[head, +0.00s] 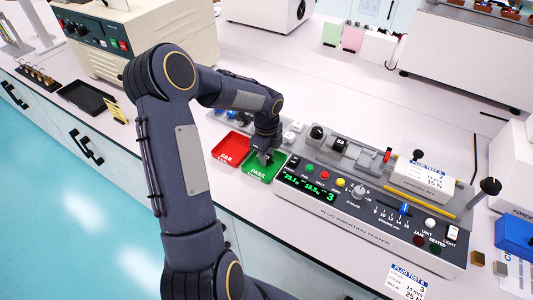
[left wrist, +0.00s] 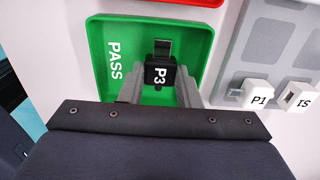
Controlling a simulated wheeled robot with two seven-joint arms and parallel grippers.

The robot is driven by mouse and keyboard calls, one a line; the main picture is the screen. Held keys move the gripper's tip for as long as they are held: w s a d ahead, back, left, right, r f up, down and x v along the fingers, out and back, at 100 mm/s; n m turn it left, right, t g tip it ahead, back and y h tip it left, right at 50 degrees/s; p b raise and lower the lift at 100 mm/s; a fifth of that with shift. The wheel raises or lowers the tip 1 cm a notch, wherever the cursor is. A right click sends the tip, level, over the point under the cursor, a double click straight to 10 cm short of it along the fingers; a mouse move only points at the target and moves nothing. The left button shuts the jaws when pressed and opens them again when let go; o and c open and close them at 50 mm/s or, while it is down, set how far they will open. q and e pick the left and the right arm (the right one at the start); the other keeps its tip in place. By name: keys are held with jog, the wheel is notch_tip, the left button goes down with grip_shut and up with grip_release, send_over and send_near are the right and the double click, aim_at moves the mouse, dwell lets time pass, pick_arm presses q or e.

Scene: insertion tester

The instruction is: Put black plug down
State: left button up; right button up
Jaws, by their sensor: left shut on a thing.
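The black plug (left wrist: 160,74), marked P3 with a metal tip, is between the fingers of my left gripper (left wrist: 160,88) in the left wrist view. The gripper is shut on it. Behind the plug is the green PASS tray (left wrist: 110,28). In the head view my left gripper (head: 264,156) points down over the green PASS tray (head: 262,177). It mostly hides the plug there. I cannot tell whether the plug touches the tray floor. My right gripper is out of view.
The red FAIL tray (head: 231,147) adjoins the green one on the left. The plug insertion tester (head: 340,213) stands just right. White plugs P1 (left wrist: 259,93) and another (left wrist: 297,95) sit on a grey holder beside the green tray.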

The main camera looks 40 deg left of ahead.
pick_arm(q)
jog(key=shift+f, duration=0.15)
jog(key=o, duration=0.9)
